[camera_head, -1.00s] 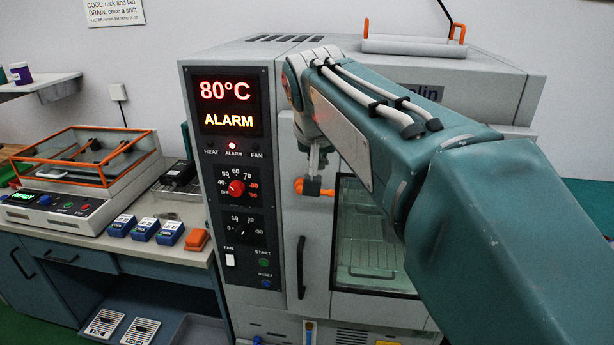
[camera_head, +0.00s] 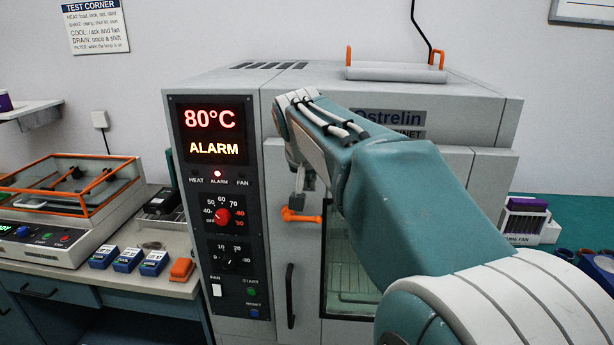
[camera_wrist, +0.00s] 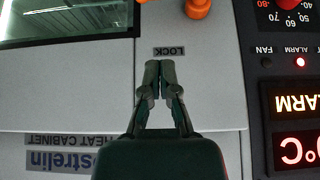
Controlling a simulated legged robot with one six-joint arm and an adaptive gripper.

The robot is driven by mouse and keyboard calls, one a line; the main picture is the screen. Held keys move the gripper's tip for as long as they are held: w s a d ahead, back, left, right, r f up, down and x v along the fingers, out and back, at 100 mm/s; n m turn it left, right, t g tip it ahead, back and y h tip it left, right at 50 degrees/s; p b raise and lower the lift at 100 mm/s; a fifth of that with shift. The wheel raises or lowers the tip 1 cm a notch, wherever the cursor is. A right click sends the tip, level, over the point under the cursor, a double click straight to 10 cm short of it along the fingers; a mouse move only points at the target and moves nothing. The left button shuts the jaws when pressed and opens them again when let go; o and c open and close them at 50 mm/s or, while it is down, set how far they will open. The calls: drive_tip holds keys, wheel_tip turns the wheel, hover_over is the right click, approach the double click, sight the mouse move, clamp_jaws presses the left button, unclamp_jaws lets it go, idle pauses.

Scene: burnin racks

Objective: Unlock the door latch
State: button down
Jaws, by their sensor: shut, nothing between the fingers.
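The orange door latch (camera_head: 302,216) is on the grey heat cabinet's front, its lever lying about level and pointing right from its left-hand knob. In the upside-down wrist view the orange latch (camera_wrist: 197,8) is cut off at the top edge, beyond the LOCK label (camera_wrist: 169,51). My gripper (camera_wrist: 159,68) is shut and empty, its fingertips close to that label and apart from the latch. In the head view my gripper (camera_head: 297,194) hangs just above the latch, partly hidden by my arm. The cabinet door's window (camera_head: 350,265) is partly behind my arm.
A black vertical handle (camera_head: 291,295) is below the latch. The control panel (camera_head: 222,210) is at left, showing 80°C and ALARM with a red lamp. A bench (camera_head: 150,288) with a shaker and small blue blocks stands farther left. A rack (camera_head: 526,220) is at right.

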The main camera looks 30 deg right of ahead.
hover_over(310, 219)
drive_tip(key=f, duration=0.4)
drive_tip(key=shift+w+d+f, duration=0.2)
drive_tip(key=shift+w+d, duration=0.05)
drive_tip(key=shift+w, duration=0.15)
drive_tip(key=shift+s+a+f, duration=0.15)
drive_tip(key=shift+s+f, duration=0.05)
drive_tip(key=shift+f, duration=0.7)
drive_tip(key=shift+s+a+f, duration=0.15)
drive_tip(key=shift+s+f, duration=0.05)
drive_tip(key=shift+f, duration=0.7)
drive_tip(key=shift+w+f, duration=0.1)
drive_tip(key=shift+d+y, duration=0.1)
drive_tip(key=shift+y, duration=0.2)
